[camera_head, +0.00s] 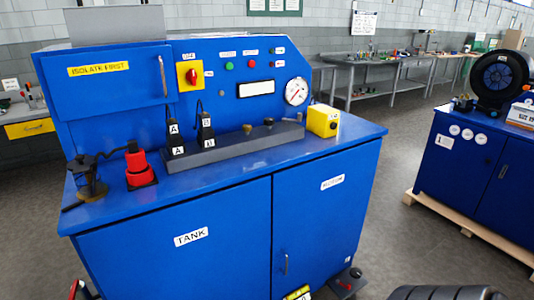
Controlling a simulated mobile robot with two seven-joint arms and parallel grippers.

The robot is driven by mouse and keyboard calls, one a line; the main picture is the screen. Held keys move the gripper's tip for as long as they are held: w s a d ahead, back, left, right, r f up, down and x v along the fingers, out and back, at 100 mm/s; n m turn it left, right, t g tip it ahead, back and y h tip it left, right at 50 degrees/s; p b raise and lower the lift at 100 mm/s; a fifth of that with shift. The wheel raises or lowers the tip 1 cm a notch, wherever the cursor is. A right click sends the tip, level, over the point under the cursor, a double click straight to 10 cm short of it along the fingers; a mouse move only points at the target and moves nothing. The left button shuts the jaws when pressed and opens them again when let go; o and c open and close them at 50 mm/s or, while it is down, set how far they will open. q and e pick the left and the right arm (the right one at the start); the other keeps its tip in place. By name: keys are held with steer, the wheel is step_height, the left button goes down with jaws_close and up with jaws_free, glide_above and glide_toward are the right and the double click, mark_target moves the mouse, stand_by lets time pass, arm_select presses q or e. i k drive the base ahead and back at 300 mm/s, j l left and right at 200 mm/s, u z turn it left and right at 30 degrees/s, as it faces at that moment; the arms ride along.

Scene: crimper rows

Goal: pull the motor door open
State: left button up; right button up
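The motor door (325,215) is the right-hand blue door on the front of the blue cabinet. It looks shut, flush with the door beside it. It bears a small white label (332,182) too blurred to read surely. A slim vertical handle (285,263) sits low near its left edge, by the seam. The left door (175,255) is labelled TANK and is also shut. I can make out neither of my grippers in the head view, and nothing is seen touching the handle.
The worktop holds a yellow box (323,120), a red-and-black device (139,167) and a grey block (240,146). Low in front are a yellow item (298,293), a dark item with red (347,283) and a black ribbed object (445,293). Grey floor (400,235) lies open to the right.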

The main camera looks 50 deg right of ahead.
mark_target(319, 205)
steer(key=z, duration=2.05)
